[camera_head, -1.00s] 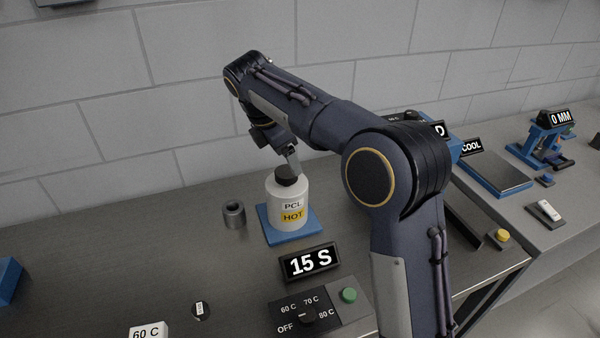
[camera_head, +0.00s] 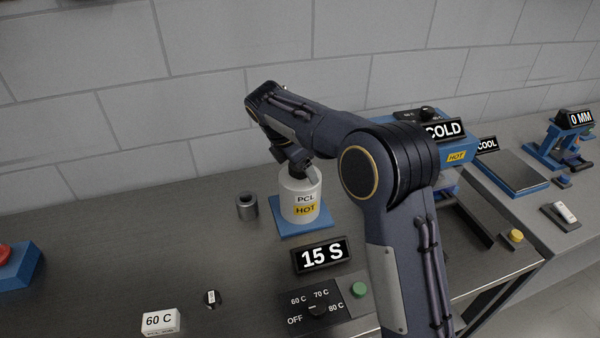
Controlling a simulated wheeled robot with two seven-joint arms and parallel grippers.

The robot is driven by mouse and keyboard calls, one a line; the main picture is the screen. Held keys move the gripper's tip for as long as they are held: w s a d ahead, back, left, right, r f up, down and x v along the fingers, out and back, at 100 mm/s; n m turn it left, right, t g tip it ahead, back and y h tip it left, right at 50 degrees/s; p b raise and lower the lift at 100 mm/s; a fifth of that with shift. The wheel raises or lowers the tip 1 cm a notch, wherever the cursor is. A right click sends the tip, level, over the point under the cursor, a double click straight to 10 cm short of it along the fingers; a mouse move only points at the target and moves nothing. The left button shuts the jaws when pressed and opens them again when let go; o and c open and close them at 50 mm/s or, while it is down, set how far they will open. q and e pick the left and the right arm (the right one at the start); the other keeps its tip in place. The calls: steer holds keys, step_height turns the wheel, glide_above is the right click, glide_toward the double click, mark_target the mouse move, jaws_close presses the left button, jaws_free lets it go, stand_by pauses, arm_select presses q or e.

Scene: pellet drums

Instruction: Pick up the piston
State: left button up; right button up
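No part is plainly recognisable as the piston. A small dark piece with a white tag (camera_head: 211,298) lies on the bench at the front left, too small to identify. A grey hollow cylinder (camera_head: 247,207) stands upright left of the bottle. A white bottle labelled PCL and HOT (camera_head: 300,200) stands on a blue pad (camera_head: 318,223). My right gripper (camera_head: 300,164) is at the bottle's top, pointing down. It hides the cap, and I cannot tell whether its fingers grip it. My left gripper is out of view.
A 60 C block (camera_head: 161,321) is front left, a red button box (camera_head: 14,264) far left. A COLD unit (camera_head: 447,140) is behind my arm. The bench's left middle is clear.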

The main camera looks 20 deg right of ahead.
steer(key=shift+c, duration=0.5)
steer(key=c, duration=1)
steer(key=shift+r, duration=0.1)
